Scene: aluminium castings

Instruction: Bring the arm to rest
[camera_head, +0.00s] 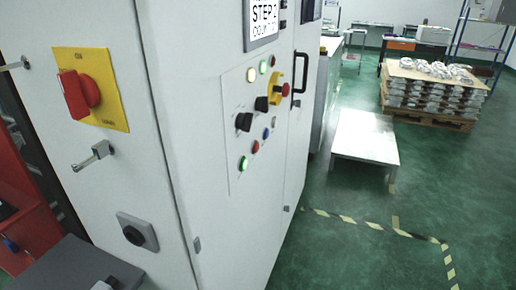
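Neither my left nor my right gripper shows in the head view, and no arm is clearly visible. A tall white control cabinet (180,170) fills the left and middle of the view, close to me. On its left face is a red rotary switch (78,93) on a yellow plate, with a small metal handle (95,156) below it. Its front has a button panel (230,125) with lit green, white and red lamps, black knobs and a red stop button (286,90).
A low white table (364,140) stands right of the cabinet. Behind it, a wooden pallet (425,116) bears stacked metal castings (428,92). Striped tape (373,225) marks the green floor, which is clear at the lower right. A red cabinet (22,205) is at far left.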

